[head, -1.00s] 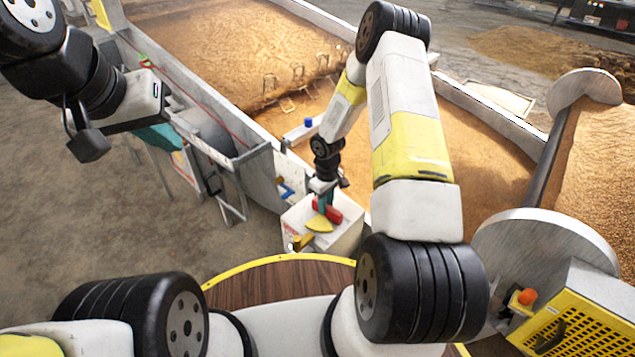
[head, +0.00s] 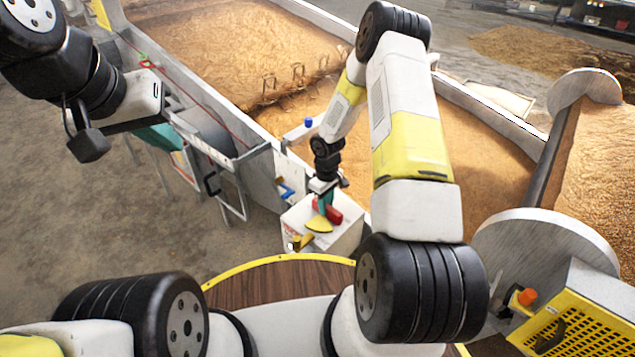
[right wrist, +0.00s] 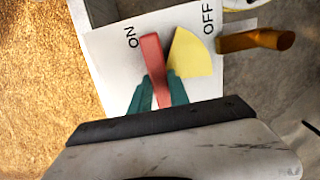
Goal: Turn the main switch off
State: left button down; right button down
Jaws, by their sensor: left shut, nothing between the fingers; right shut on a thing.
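The main switch is a white box (head: 347,240) with a red lever (head: 333,211) and a yellow fan-shaped plate (head: 319,225) on top. In the right wrist view the red lever (right wrist: 153,62) stands near the ON label, with the yellow plate (right wrist: 190,58) between it and the OFF label. My right gripper (right wrist: 158,92) is shut on the red lever, its teal fingers on either side of it. It also shows from above in the head view (head: 326,202). My left gripper (head: 158,138) is shut and empty at the left, away from the switch.
An orange-brown knob (right wrist: 258,41) sticks out beside the OFF label. A grain-filled trough (head: 270,120) with metal walls lies behind the box. A yellow-grilled unit with an orange button (head: 527,297) stands at the right. Open floor (head: 70,220) lies at the left.

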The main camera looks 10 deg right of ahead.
dwell(0.5)
jog(key=m, duration=0.4)
jog(key=shift+s+a+m, duration=0.1)
jog(key=shift+a+m, duration=0.1)
jog(key=shift+m, duration=0.2)
jog(key=m, duration=0.4)
jog(key=shift+a+m, duration=0.2)
jog(key=shift+m, duration=0.1)
jog(key=m, duration=0.4)
jog(key=shift+a, duration=0.2)
jog(key=shift+a+m, duration=0.1)
jog(key=shift+m, duration=2.1)
jog(key=c, duration=1.2)
grip_release()
jog(key=shift+c, duration=0.2)
